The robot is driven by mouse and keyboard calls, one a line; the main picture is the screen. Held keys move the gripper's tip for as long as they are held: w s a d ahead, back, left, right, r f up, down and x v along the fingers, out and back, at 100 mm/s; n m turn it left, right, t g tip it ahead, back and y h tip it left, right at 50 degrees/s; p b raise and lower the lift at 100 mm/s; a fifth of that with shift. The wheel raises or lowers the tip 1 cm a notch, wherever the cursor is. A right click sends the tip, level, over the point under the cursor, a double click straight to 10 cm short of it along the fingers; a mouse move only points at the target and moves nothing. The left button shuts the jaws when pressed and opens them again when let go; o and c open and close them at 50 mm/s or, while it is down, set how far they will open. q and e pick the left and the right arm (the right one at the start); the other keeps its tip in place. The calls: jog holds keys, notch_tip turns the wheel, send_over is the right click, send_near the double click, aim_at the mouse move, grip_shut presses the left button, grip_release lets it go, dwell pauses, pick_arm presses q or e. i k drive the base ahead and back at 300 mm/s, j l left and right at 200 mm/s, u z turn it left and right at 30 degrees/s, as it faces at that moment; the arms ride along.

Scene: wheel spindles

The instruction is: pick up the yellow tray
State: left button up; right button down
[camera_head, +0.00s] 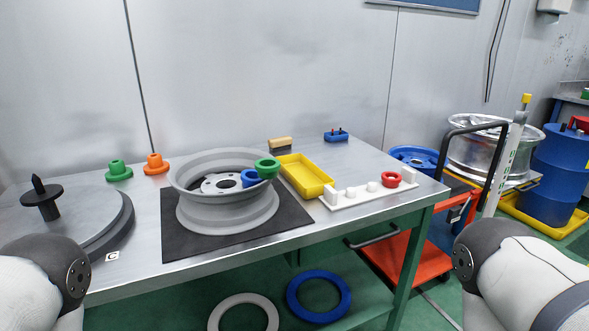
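The yellow tray (304,175) is a shallow rectangular box that lies on the metal table, just right of the grey wheel rim. It looks empty. Its left end is close to the green ring on the rim, and its right end is close to the white peg board. My arms show only as white and dark grey links at the lower left and lower right corners. Neither gripper is in the picture, so I cannot see how far they are from the tray.
The grey wheel rim (226,211) stands on a black mat (293,212) with blue and green rings (267,168) on it. A white board (353,200) carries pegs and a red ring (390,179). A brush (280,144) and a blue holder (336,136) lie behind. A red cart stands to the right.

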aim_at(306, 178)
jog(key=i+l+u, duration=0.15)
jog(key=l, duration=0.5)
jog(key=i+l+u, duration=0.15)
jog(key=l, duration=0.5)
jog(key=i+l+u, duration=0.15)
jog(key=l, duration=0.55)
jog(key=l+u, duration=0.15)
jog(key=l, duration=0.5)
jog(key=i, duration=0.05)
